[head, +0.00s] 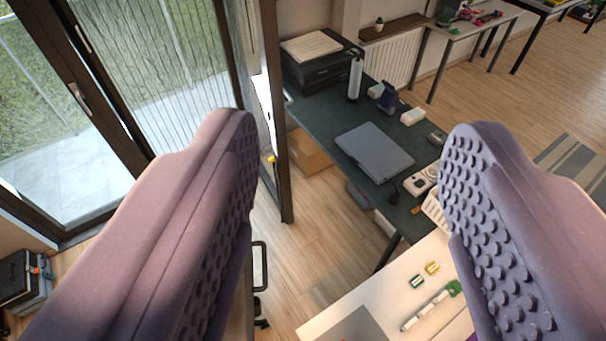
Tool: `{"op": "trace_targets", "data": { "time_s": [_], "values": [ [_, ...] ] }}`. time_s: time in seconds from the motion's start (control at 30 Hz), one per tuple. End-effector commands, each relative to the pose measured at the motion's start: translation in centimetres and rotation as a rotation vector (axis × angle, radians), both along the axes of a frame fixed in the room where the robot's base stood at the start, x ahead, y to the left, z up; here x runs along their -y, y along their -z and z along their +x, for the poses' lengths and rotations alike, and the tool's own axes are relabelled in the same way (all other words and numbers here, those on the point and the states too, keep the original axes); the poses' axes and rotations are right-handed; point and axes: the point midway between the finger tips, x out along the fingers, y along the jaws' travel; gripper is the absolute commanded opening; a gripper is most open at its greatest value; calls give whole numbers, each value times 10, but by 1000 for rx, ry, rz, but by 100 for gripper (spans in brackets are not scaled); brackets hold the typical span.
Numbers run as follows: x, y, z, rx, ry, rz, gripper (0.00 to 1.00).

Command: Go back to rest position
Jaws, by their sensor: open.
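My gripper (345,150) is open and empty. Its two purple-grey fingers with studded inner pads stand wide apart in the foreground, one on the left and one on the right.
A white table (345,300) at the bottom holds a white and green tool (428,308) and small green and yellow pieces. Beyond it, a dark desk (325,115) carries a closed laptop (374,152) and a bottle (355,76). Glass doors stand left. Wooden floor (325,250) lies between.

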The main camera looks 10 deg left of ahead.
Motion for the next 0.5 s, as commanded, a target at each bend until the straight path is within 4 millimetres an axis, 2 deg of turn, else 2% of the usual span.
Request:
{"op": "trace_targets", "data": {
  "time_s": [0.17,0.27,0.37,0.5],
  "values": [
    [0,11,0,0,0,2,59],
    [0,34,1,-1,0,3,59],
    [0,70,1,-1,0,4,59],
    [0,132,1,-1,0,4,59]
  ]
}}
